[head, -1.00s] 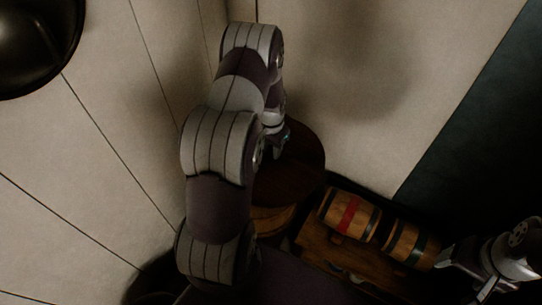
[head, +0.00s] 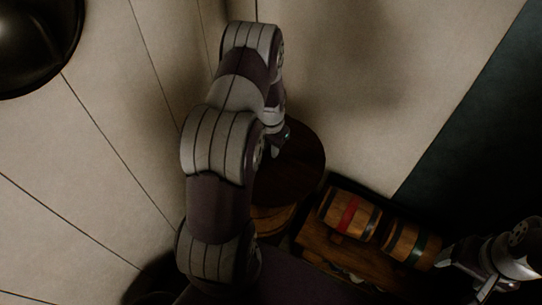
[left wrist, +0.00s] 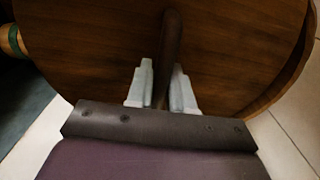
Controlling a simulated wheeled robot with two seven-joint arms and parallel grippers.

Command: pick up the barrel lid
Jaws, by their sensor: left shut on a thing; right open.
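The barrel lid (head: 300,165) is a round dark brown wooden disc on top of a wooden barrel (head: 272,219), in the middle of the head view. In the left wrist view the lid (left wrist: 90,50) fills most of the picture, with a dark bar-like handle (left wrist: 172,40) across it. My left gripper (left wrist: 162,85) is shut on this handle, one finger on each side. In the head view my left gripper (head: 279,143) is mostly hidden behind my own arm. My right gripper (head: 446,258) is at the lower right, open and away from the lid.
Two small kegs, one with a red band (head: 348,214) and one with a green band (head: 410,245), lie on a wooden crate (head: 345,255) right of the barrel. A dark round object (head: 38,45) is at upper left.

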